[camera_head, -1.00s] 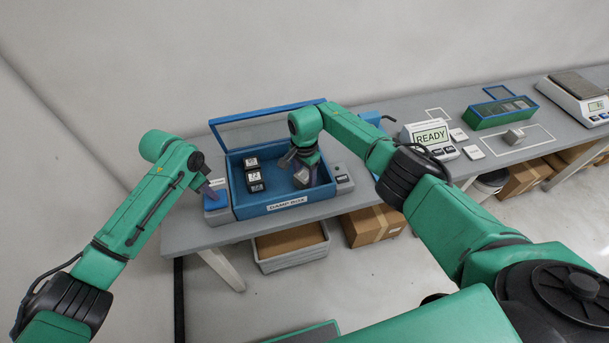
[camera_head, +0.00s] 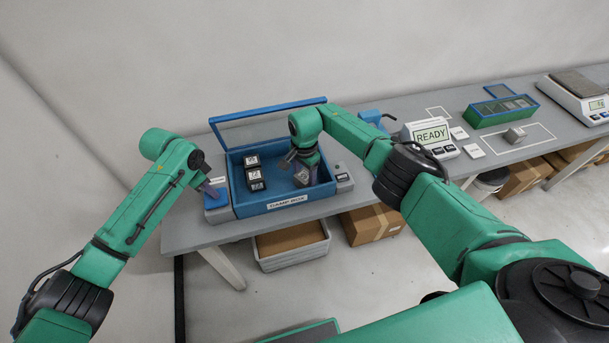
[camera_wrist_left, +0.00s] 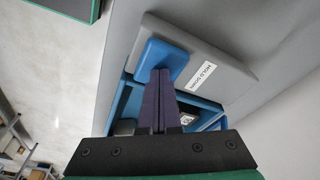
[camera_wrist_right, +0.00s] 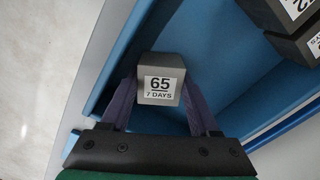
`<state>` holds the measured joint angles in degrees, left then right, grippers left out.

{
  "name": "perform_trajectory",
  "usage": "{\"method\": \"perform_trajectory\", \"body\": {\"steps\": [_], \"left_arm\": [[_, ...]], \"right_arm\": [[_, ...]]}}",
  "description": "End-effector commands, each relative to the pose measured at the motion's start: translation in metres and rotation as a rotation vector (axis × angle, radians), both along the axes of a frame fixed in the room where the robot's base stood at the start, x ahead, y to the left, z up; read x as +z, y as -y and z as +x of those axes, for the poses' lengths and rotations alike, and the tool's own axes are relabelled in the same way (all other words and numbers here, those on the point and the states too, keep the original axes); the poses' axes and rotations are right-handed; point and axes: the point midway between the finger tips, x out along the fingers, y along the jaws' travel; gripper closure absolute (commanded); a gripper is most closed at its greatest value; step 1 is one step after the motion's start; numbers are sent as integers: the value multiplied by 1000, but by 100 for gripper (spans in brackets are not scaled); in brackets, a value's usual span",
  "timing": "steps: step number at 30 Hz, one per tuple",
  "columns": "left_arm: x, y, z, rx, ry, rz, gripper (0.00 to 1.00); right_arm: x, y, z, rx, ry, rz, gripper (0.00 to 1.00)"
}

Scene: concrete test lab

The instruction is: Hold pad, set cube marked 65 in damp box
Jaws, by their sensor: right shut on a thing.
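The grey cube marked 65, 7 DAYS (camera_wrist_right: 160,80) is between the fingers of my right gripper (camera_wrist_right: 158,92), which is shut on it. In the head view my right gripper (camera_head: 303,180) is inside the blue damp box (camera_head: 240,208), at its right part. I cannot tell whether the cube touches the box floor. The damp box lid (camera_head: 268,128) stands open. My left gripper (camera_wrist_left: 160,75) is shut and empty, its fingertips at the blue pad (camera_wrist_left: 155,55) left of the box; they seem to touch it. In the head view my left gripper (camera_head: 207,188) points down at the pad (camera_head: 215,200).
Several dark labelled cubes (camera_head: 254,174) stand in a row in the box's left part. A READY display (camera_head: 431,136), a green case (camera_head: 500,112), a loose grey cube (camera_head: 514,136) and a scale (camera_head: 577,95) are further right on the bench. Bins and cartons sit below.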

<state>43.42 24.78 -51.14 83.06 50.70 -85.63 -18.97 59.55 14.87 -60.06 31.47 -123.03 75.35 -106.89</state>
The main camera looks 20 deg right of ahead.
Motion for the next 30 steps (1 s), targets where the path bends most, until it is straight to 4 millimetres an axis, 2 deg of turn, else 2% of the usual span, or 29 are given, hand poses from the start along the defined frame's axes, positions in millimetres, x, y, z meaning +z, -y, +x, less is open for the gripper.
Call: {"method": "perform_trajectory", "body": {"steps": [15, 16, 18, 26, 30], "left_arm": [[-1, 0, -1, 1, -3, 2, 100], [-1, 0, -1, 1, -3, 2, 100], [-1, 0, -1, 1, -3, 2, 100], [-2, 0, -1, 1, -3, 2, 100], [-1, -1, -1, 1, -3, 2, 100]], "right_arm": [[-3, 0, 0, 0, 0, 0, 100], [-3, 0, 0, 0, 0, 0, 30], [-2, 0, 0, 0, 0, 0, 4], [-3, 0, -1, 0, -2, -1, 3], [8, 0, 0, 0, 0, 0, 3]]}}
